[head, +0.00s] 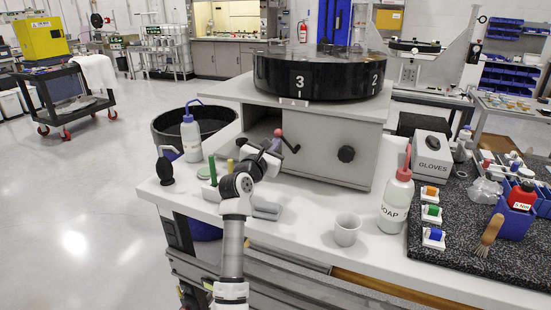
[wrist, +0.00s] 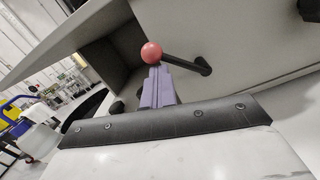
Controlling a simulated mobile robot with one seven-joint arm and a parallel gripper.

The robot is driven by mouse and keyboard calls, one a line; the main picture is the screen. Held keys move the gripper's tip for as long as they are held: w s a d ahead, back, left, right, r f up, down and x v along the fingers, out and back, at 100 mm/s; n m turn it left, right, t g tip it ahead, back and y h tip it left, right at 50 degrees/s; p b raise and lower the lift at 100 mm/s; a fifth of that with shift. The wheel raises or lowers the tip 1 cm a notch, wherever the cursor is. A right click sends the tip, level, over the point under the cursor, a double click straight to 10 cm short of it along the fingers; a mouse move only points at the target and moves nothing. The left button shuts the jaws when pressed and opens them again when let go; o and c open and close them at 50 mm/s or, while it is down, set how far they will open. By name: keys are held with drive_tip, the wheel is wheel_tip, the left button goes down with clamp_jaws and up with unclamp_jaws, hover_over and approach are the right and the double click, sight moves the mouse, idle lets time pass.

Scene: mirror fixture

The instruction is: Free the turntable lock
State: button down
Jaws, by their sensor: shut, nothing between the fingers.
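The black round turntable (head: 320,78), with white numbers 3 and 2 on its side, sits on a grey housing (head: 325,150). A black lever (head: 291,145) with a red ball knob (head: 278,133) sticks out of the housing front, left of a black star knob (head: 346,154). In the wrist view the lever (wrist: 187,66) runs right and down from the red ball (wrist: 151,53). My gripper (wrist: 156,72) is shut and empty, its fingertips just below the ball. Whether they touch it I cannot tell. In the head view my gripper (head: 270,148) is partly hidden by my wrist.
A soap bottle (head: 396,200), a white cup (head: 346,229) and a gloves box (head: 433,155) stand to the right. A wash bottle (head: 191,135) and a black blower bulb (head: 165,168) stand at left. The housing has an open bay (wrist: 108,62) left of the lever.

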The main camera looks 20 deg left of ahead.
drive_tip(key=m+b, duration=0.1)
drive_tip(key=m, duration=0.1)
drive_tip(key=d+r+m+b, duration=0.1)
drive_tip(key=m, duration=0.1)
drive_tip(key=shift+r+h, duration=0.2)
drive_tip(key=shift+h, duration=0.1)
drive_tip(key=shift+d+r+m+g+b, duration=0.1)
drive_tip(key=shift+d+r+m+b, duration=0.25)
drive_tip(key=shift+m+b, duration=0.45)
drive_tip(key=shift+d+r+m+g+b, duration=0.15)
drive_tip(key=shift+d+m+b, duration=0.3)
drive_tip(key=shift+m, duration=0.6)
drive_tip(key=shift+d+r+m+g+b, duration=0.1)
drive_tip(key=shift+d+r+m+b, duration=0.2)
drive_tip(key=shift+m+b, duration=0.55)
drive_tip(key=shift+d, duration=0.1)
drive_tip(key=shift+f, duration=0.1)
drive_tip(key=shift+s+a+f+b, duration=0.35)
drive_tip(key=shift+s+a, duration=0.2)
drive_tip(key=shift+a, duration=0.05)
drive_tip(key=shift+s+a+f+b, duration=0.3)
drive_tip(key=shift+s+a, duration=0.25)
drive_tip(key=s+b, duration=0.2)
drive_tip(key=s, duration=0.8)
drive_tip(key=shift+a, duration=0.35)
